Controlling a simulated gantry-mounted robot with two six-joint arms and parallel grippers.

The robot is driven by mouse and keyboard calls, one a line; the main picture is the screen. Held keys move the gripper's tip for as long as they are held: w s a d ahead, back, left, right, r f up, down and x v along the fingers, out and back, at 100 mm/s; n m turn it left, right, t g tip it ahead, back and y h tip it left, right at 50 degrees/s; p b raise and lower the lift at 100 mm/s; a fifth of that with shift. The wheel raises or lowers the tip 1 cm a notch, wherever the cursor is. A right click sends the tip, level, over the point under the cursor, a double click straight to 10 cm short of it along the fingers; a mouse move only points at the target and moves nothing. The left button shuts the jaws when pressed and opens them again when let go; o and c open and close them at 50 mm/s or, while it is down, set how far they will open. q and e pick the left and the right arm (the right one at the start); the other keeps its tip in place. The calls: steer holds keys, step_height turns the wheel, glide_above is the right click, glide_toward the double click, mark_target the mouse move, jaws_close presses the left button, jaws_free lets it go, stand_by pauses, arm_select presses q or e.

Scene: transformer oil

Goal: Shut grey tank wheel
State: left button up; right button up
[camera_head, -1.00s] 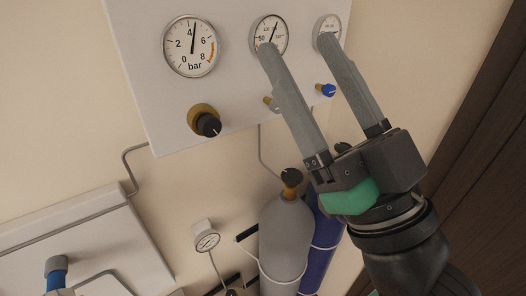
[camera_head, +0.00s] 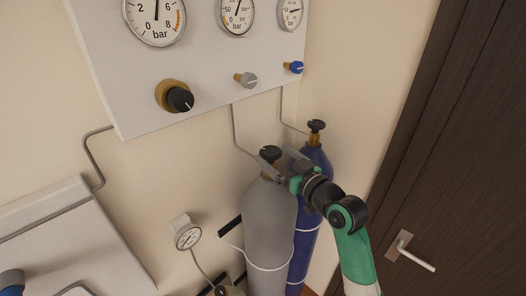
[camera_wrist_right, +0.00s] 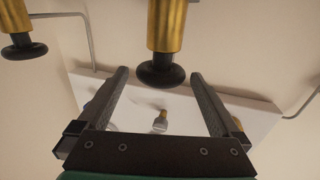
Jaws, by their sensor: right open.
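The grey tank (camera_head: 270,222) stands upright against the wall. Its black wheel (camera_head: 270,153) sits on top on a brass valve, partly beside my fingers. My right gripper (camera_head: 277,161) is open at the wheel, coming in from the right and front. In the right wrist view, which looks upside down, the black wheel (camera_wrist_right: 162,75) hangs below its brass stem (camera_wrist_right: 165,25), centred between the two fingertips with a gap on each side. The fingers do not appear to touch it. My left gripper is not in view.
A blue tank (camera_head: 306,225) with its own black wheel (camera_head: 316,125) stands close on the right. Above is a white panel (camera_head: 110,75) with gauges and a black knob (camera_head: 180,100), grey knob (camera_head: 250,81) and blue knob (camera_head: 296,67). A dark door (camera_head: 460,150) is at right.

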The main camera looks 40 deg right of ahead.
mark_target(266, 146)
steer(key=w, duration=0.3)
steer(key=w+p, duration=0.1)
steer(key=w, duration=0.1)
steer(key=shift+d+r, duration=0.15)
steer(key=shift+d, duration=0.15)
steer(key=shift+w+d, duration=0.1)
steer(key=shift+w, duration=0.55)
